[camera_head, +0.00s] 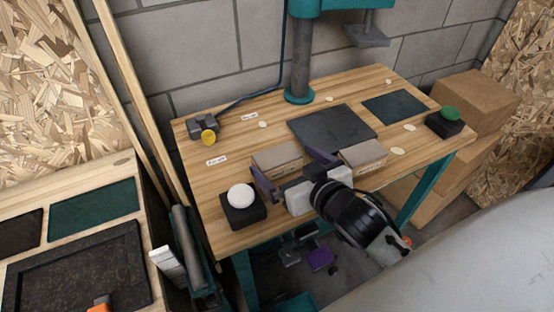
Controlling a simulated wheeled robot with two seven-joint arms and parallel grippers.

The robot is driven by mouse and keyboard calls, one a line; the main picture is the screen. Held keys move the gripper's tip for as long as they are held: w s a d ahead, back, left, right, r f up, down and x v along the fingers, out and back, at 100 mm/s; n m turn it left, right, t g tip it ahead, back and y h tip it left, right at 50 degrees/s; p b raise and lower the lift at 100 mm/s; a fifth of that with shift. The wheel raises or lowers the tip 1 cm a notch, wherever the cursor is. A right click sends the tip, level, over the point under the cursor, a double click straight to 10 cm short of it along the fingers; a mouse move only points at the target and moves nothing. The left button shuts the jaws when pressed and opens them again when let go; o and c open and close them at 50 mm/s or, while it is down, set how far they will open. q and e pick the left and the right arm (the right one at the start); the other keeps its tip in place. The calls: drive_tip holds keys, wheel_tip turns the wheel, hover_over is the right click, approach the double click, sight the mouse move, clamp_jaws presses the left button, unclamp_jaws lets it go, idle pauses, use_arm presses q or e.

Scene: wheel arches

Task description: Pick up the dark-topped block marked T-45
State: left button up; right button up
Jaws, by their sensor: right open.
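Two tan blocks with grey-brown tops lie on the wooden workbench (225,179): a left block (277,158) and a right block (363,158). Markings on their front faces are too small to read, so I cannot tell which is T-45. My right gripper (285,164) comes in from the lower right. Its dark fingers are apart, one at each end of the left block, with nothing visibly gripped. The right finger stands between the two blocks. The palm hides part of the bench edge. My left gripper is not in view.
A black box with a white button (241,195) stands left of the gripper. A dark mat (332,127) lies behind the blocks, below a teal-and-grey column (301,60). A black box with a green button (449,113) is at right. Cardboard boxes (474,100) stand beyond.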

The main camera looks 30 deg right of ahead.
sight(278, 155)
drive_tip(key=x, duration=0.5)
drive_tip(key=c, duration=1)
drive_tip(key=shift+r, duration=0.1)
